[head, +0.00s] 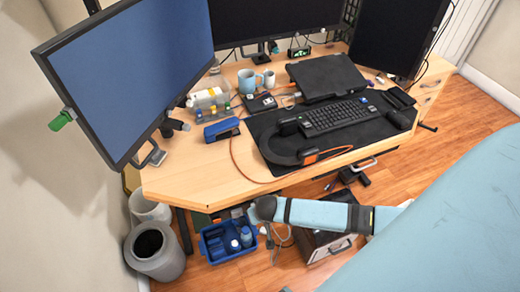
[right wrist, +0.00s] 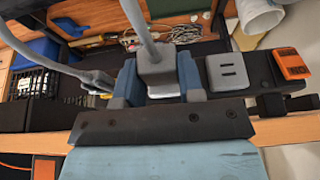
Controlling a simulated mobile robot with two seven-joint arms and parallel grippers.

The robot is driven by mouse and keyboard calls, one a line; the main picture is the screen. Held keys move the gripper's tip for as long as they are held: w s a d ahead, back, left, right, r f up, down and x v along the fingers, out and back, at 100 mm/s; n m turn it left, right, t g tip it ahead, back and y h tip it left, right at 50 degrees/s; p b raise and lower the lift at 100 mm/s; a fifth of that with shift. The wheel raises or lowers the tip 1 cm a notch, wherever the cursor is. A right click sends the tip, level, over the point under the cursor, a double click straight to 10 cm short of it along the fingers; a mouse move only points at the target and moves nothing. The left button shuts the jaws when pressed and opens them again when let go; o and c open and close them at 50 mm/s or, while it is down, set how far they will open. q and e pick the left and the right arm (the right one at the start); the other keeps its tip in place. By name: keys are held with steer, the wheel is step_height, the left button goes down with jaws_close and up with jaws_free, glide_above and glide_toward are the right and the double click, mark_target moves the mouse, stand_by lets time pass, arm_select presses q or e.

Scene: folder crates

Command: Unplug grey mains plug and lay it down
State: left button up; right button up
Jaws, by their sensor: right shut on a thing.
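In the right wrist view my right gripper (right wrist: 156,82) has its two blue fingers shut on the grey mains plug (right wrist: 155,62), one on each side of its body. A grey cable runs up from the plug. A dark power strip (right wrist: 258,76) with an orange switch (right wrist: 291,64) and a grey two-slot socket (right wrist: 227,73) lies right beside it. I cannot tell whether the plug's pins are in the strip. A second grey plug with a cable (right wrist: 93,79) is left of the fingers. In the head view my right arm (head: 315,214) reaches in below the desk's front edge. My left gripper is out of view.
The wooden desk (head: 190,178) overhangs my right arm's work area. A blue caddy (head: 216,253) with bottles, a black-topped box (head: 318,244) and grey bins (head: 156,252) stand on the floor below. Loose cables hang near the arm's end.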

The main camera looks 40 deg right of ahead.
steer(key=shift+s+a+p, duration=0.15)
steer(key=shift+s+p, duration=0.2)
steer(key=shift+s, duration=0.4)
steer(key=shift+s+a, duration=0.1)
steer(key=shift+s, duration=0.35)
steer(key=shift+s+a+p, duration=0.15)
steer(key=shift+s+p, duration=0.45)
steer(key=shift+p, duration=0.2)
